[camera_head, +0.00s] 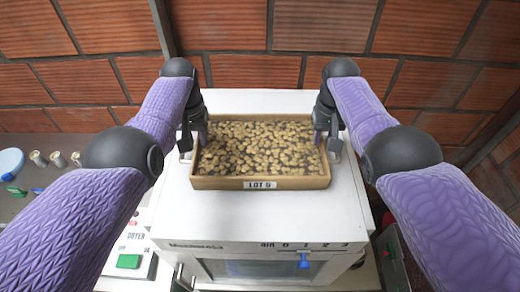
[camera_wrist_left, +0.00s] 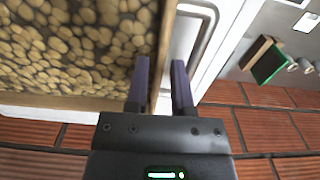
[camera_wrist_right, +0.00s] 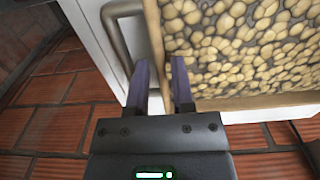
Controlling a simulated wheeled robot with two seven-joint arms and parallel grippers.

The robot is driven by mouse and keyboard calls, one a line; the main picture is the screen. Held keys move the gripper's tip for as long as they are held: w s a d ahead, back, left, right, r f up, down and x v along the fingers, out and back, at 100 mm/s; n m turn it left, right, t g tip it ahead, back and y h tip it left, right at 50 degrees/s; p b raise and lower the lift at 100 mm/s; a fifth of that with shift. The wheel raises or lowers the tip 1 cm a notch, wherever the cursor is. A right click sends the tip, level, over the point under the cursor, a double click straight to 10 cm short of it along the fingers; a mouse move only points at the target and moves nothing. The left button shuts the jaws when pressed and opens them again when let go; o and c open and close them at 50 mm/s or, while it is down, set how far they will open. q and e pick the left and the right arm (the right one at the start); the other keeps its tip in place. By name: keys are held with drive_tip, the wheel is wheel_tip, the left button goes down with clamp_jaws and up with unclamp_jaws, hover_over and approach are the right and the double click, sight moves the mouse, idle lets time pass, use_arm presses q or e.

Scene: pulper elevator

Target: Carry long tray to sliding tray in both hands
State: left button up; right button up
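The long tray (camera_head: 225,184) is a brown open box full of tan beans, with a "LOT 5" label on its front. It sits level on the white machine top. My left gripper (camera_head: 195,138) is at its left wall, one finger inside and one outside; the wall shows between the fingers in the left wrist view (camera_wrist_left: 160,88). My right gripper (camera_head: 327,138) straddles the right wall the same way, also in the right wrist view (camera_wrist_right: 160,85). Both look open, with gaps beside the wall. I cannot identify the sliding tray.
The white machine (camera_head: 250,225) has a blue knob (camera_head: 304,262) on its front. A dryer panel with a green button (camera_head: 128,261) is at the lower left. Small cups (camera_head: 57,159) stand on the grey counter at left. A brick wall (camera_head: 260,70) closes off the back.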

use_arm(q)
drive_tip(key=shift+f, duration=0.3)
use_arm(e)
drive_tip(key=shift+f, duration=0.3)
use_arm(q)
drive_tip(key=shift+s, duration=0.1)
use_arm(e)
drive_tip(key=shift+s, duration=0.1)
use_arm(q)
clamp_jaws()
use_arm(e)
clamp_jaws()
idle(0.6)
